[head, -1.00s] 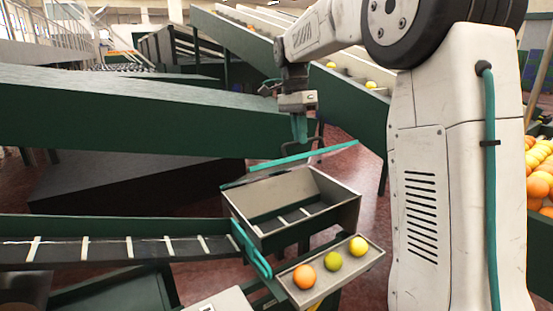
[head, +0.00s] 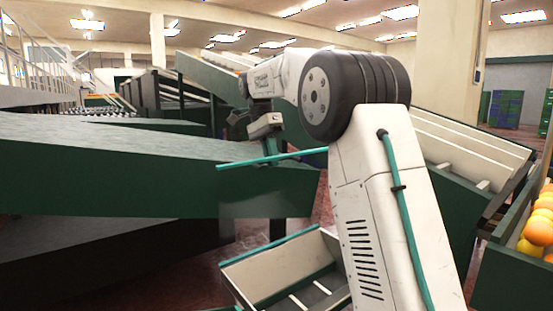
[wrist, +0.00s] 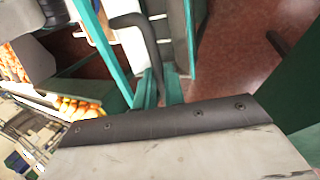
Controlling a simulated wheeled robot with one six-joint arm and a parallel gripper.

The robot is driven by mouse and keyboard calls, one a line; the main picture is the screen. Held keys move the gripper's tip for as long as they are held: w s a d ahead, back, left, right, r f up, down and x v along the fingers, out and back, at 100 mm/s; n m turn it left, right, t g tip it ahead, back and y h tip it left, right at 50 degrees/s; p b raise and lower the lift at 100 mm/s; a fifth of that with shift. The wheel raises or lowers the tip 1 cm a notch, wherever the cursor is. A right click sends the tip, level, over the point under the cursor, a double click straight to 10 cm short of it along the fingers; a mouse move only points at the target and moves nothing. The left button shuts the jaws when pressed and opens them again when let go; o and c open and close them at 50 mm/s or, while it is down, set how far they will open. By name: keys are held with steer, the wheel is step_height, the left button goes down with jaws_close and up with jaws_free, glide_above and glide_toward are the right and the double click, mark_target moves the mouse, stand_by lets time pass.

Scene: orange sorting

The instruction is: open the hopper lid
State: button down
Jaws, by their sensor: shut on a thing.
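The hopper (head: 275,272) is a pale, open-topped bin at the bottom of the head view, partly hidden behind my arm. Its lid shows a teal front edge (head: 240,162) raised well above the bin. A faint, see-through panel appears to slope from that edge to the teal back rim of the bin. My gripper (head: 270,152) points down at the teal edge and is shut on the lid handle. In the wrist view, the dark curved handle (wrist: 143,35) runs down between the teal fingers (wrist: 159,88). The exact grip is small and partly hidden.
A long green-sided conveyor (head: 120,165) fills the left, close to my gripper. A crate of oranges (head: 530,265) stands at the far right. Slanted chutes (head: 460,140) lie behind my arm. Red floor shows near the hopper.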

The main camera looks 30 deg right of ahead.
steer(key=shift+w+f+g, duration=0.2)
steer(key=shift+w, duration=0.25)
steer(key=shift+w+f+g, duration=0.15)
steer(key=shift+w+g, duration=0.05)
steer(key=shift+w, duration=0.25)
steer(key=shift+a, duration=0.1)
steer(key=c, duration=1.5)
jaws_free()
steer(key=shift+w+a, duration=0.1)
steer(key=shift+r, duration=0.1)
